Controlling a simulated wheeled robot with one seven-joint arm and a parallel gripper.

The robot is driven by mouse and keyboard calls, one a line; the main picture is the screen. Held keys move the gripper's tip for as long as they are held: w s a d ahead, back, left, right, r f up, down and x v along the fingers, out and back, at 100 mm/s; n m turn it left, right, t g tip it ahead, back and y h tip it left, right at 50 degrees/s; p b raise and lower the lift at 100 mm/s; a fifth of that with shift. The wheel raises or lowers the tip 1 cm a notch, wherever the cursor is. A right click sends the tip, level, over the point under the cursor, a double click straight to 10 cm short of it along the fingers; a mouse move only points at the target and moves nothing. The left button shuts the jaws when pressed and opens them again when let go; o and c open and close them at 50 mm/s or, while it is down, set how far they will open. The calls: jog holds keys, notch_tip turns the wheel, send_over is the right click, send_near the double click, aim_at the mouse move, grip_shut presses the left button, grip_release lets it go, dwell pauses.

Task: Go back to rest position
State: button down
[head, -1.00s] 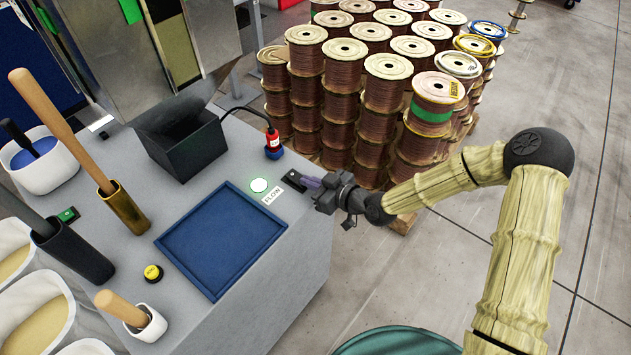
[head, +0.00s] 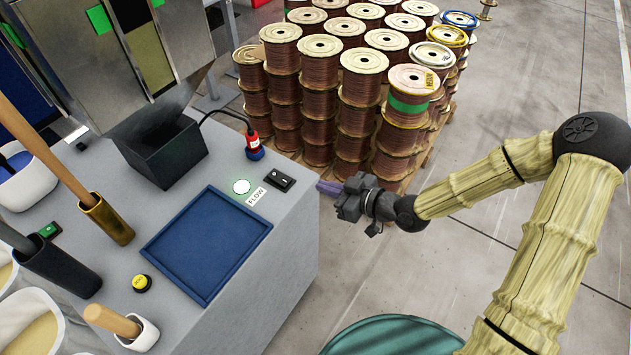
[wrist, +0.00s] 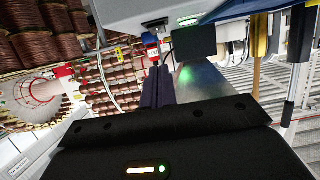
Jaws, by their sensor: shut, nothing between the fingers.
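My gripper (head: 326,188) is shut and empty in the head view. It points left, just off the right edge of the grey bench (head: 289,235), level with the black rocker switch (head: 280,181). The fingers look clear of the switch. In the wrist view my gripper's fingers (wrist: 158,72) lie together, with the bench side close above and beyond them. My arm bends from the right side of the head view over open floor.
A green-lit button (head: 241,187) labelled FLOW and a blue tray (head: 205,243) are on the bench. A black box (head: 165,160) stands behind. Stacked copper spools (head: 355,90) crowd a pallet beyond my gripper.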

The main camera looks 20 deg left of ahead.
jog(key=shift+d, duration=0.1)
dwell(0.5)
jog(key=d+r+m+h+p, duration=0.3)
jog(key=d+m+h+p, duration=0.25)
jog(key=d+h, duration=0.95)
jog(key=s+d+r+m+p, duration=0.1)
jog(key=s+d+r+m, duration=0.2)
jog(key=d+r+m, duration=0.2)
jog(key=s+d+r+m+p, duration=0.2)
jog(key=s+d+r+m, duration=0.2)
jog(key=d+r, duration=0.3)
jog(key=d+m, duration=0.1)
jog(key=d, duration=0.2)
jog(key=shift+s+d+r+y, duration=0.2)
jog(key=shift+r+y, duration=0.15)
jog(key=shift+y, duration=0.05)
jog(key=shift+w, duration=0.15)
